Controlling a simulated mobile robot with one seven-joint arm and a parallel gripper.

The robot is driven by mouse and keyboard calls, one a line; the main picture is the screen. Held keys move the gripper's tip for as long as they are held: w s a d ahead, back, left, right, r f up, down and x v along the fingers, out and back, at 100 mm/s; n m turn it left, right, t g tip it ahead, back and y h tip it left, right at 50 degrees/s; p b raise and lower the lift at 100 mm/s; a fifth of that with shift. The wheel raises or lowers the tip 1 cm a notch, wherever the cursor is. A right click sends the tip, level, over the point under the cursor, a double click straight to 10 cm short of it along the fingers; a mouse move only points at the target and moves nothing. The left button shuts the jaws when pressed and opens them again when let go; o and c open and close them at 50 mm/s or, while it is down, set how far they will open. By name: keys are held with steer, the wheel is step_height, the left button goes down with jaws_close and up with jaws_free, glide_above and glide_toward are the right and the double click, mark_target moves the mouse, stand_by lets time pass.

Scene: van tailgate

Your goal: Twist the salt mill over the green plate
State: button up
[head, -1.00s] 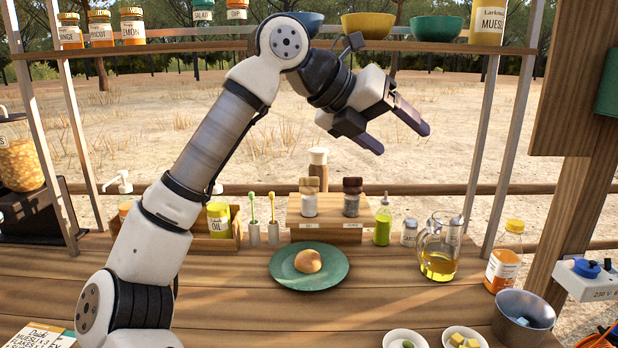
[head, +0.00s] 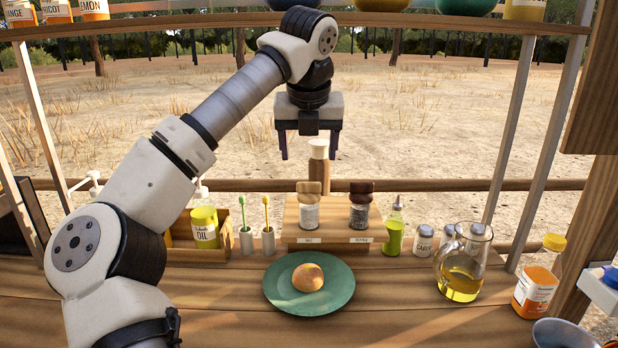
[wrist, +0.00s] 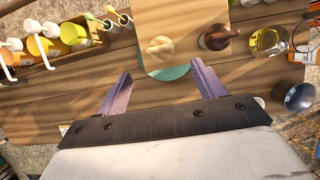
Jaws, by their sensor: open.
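The salt mill (head: 309,208), with a light wooden top and pale contents, stands upright on the left of a small wooden stand (head: 296,235). Its light top (wrist: 160,48) shows in the wrist view. The green plate (head: 342,293) lies on the counter in front of the stand with a round bun (head: 308,277) on it; part of its rim (wrist: 178,72) shows in the wrist view. My gripper (head: 309,157) is open and empty, pointing down well above the salt mill. In the wrist view its fingers (wrist: 162,70) are spread just below the mill's top in the picture.
A dark-topped mill (head: 361,206) stands close to the right of the salt mill. A pale-capped wooden object (head: 318,165) rises behind the stand. A green bottle (head: 395,230), an oil jug (head: 463,265) and brush holders (head: 246,240) flank it. A shelf (head: 420,20) runs overhead.

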mark_target(309, 183)
steer(key=p+x, duration=0.1)
steer(key=x, duration=0.8)
steer(key=c, duration=1)
steer(key=shift+r+m, duration=0.1)
steer(key=shift+m, duration=0.3)
steer(key=m+h+p, duration=0.1)
steer(key=m, duration=0.1)
steer(key=m+h+p, duration=0.1)
steer(key=m, duration=0.1)
steer(key=shift+w+a+r+m, duration=0.1)
steer(key=shift+w+a+m, duration=0.05)
steer(key=shift+m, duration=0.25)
steer(key=shift+o, duration=0.2)
steer(key=m+p, duration=0.1)
steer(key=m, duration=0.1)
steer(key=m+g+h+p, duration=0.1)
steer(key=m+p, duration=0.1)
steer(key=shift+w+r+m+g+h, duration=0.1)
steer(key=shift+m+g+h, duration=0.2)
steer(key=m+g+p, duration=0.1)
steer(key=m+p, duration=0.3)
steer(key=m, duration=0.1)
steer(key=shift+w+a+g+h, duration=0.1)
steer(key=shift+w+g+h, duration=0.05)
steer(key=shift+g+h, duration=0.25)
steer(key=shift+m+g+p, duration=0.8)
steer(key=shift+m+p, duration=0.6)
steer(key=shift+m, duration=0.9)
steer(key=shift+c, duration=0.2)
